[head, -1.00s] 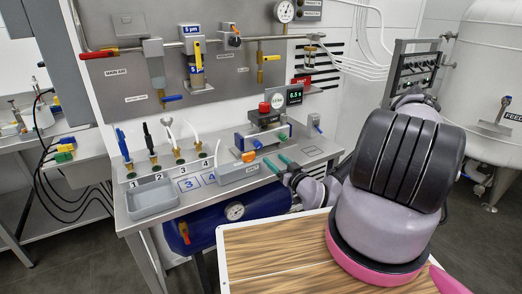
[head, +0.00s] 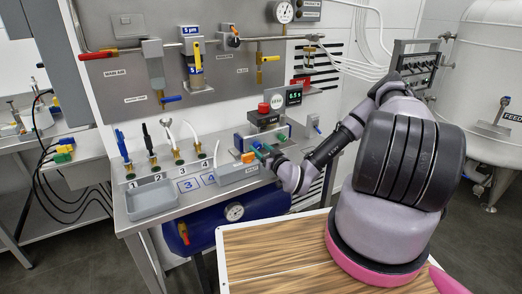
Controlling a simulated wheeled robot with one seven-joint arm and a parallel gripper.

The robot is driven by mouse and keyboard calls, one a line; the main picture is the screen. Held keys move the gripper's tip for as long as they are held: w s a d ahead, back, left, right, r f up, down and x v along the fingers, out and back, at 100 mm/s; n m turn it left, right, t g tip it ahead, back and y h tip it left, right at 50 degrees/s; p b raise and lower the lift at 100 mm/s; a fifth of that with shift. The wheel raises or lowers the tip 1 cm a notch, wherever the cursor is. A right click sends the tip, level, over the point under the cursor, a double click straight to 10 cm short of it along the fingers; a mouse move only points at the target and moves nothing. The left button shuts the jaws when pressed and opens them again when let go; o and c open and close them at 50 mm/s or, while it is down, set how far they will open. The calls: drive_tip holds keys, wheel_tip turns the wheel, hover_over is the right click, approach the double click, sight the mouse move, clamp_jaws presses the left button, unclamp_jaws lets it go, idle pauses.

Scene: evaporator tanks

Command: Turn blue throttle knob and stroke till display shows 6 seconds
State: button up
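The display (head: 294,96) at the back of the bench shows small green digits. They look like 6.5 s, but they are too small to be sure. A grey and blue unit (head: 241,140) sits on the bench below it. A small blue part, likely the throttle knob (head: 256,143), is at its front, with an orange part (head: 248,157) just below. My gripper (head: 263,151) has its teal fingertips at the front of the unit, close beside the blue part. Contact and finger gap cannot be made out, and my wrist hides part of the unit.
A red button (head: 264,108) on a black box stands behind the unit. A wooden-topped surface (head: 275,255) lies in front. The bench between tray and unit has little free room.

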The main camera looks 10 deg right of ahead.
clamp_jaws()
drive_tip(key=shift+m, duration=1.4)
drive_tip(key=shift+o, duration=1)
unclamp_jaws()
drive_tip(key=v, duration=1.1)
drive_tip(key=shift+w, duration=0.1)
